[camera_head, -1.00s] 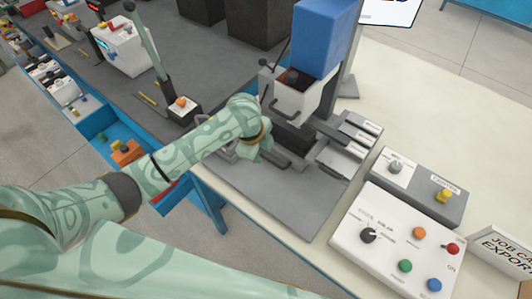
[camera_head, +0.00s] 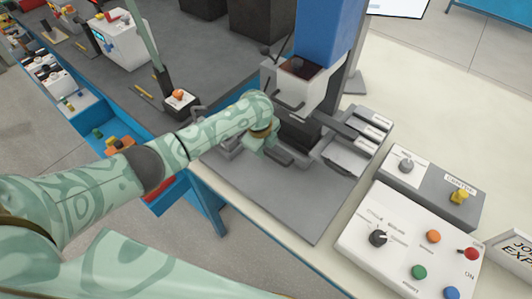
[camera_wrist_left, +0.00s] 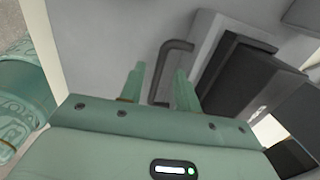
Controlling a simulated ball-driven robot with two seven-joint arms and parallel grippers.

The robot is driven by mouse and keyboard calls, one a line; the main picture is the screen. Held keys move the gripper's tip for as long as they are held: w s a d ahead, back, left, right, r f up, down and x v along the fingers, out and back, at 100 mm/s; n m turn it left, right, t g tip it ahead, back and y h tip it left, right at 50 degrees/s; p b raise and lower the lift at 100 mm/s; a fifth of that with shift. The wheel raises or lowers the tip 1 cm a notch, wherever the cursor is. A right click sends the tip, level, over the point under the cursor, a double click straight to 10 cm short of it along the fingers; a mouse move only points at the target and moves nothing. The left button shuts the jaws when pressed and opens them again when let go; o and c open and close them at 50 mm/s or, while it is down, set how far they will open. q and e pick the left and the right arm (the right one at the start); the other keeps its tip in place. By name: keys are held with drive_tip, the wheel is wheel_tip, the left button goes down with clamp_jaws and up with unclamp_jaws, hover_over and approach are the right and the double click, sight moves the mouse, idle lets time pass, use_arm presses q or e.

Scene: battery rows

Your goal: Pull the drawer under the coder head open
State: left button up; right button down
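The coder head is the blue-topped machine (camera_head: 322,35). Below its blue part is a pale box (camera_head: 285,85) with a brownish opening (camera_head: 303,67) in its top and a dark bar handle (camera_head: 289,104) on its front. I take this box for the drawer. The handle also shows in the left wrist view (camera_wrist_left: 163,75). My left gripper (camera_head: 276,148) is just in front of and below the box. In the left wrist view its fingers (camera_wrist_left: 159,72) are apart, with the handle between them in the picture. Whether they touch it, I cannot tell. My right gripper is out of view.
A dark block (camera_head: 300,132) stands under the box, on a grey base plate (camera_head: 290,200). Several grey trays (camera_head: 350,155) lie to the right. A small switch box (camera_head: 430,180) and a white button panel (camera_head: 405,250) stand nearer.

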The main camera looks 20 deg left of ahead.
use_arm(q)
drive_tip(key=shift+w+f, duration=0.2)
drive_tip(key=shift+f, duration=0.6)
clamp_jaws()
drive_tip(key=shift+s+r+p, duration=0.15)
drive_tip(key=shift+s+p, duration=0.2)
drive_tip(key=shift+s, duration=0.05)
drive_tip(key=s+p, duration=0.2)
drive_tip(key=s+a+p, duration=0.1)
drive_tip(key=s+p, duration=0.1)
drive_tip(key=s+a+p, duration=0.1)
drive_tip(key=s+p, duration=0.1)
drive_tip(key=shift+a+r+p, duration=0.15)
drive_tip(key=shift+r+p, duration=0.15)
drive_tip(key=shift+r, duration=0.05)
drive_tip(key=s+a+p, duration=0.1)
drive_tip(key=s+p, duration=0.1)
drive_tip(key=s+a+p, duration=0.1)
drive_tip(key=s+p, duration=0.1)
drive_tip(key=s, duration=0.1)
drive_tip(key=s+p, duration=0.2)
drive_tip(key=s, duration=0.1)
drive_tip(key=shift+a+f, duration=0.35)
drive_tip(key=shift+a, duration=0.05)
drive_tip(key=shift+s+a+f, duration=0.15)
drive_tip(key=shift+s, duration=0.3)
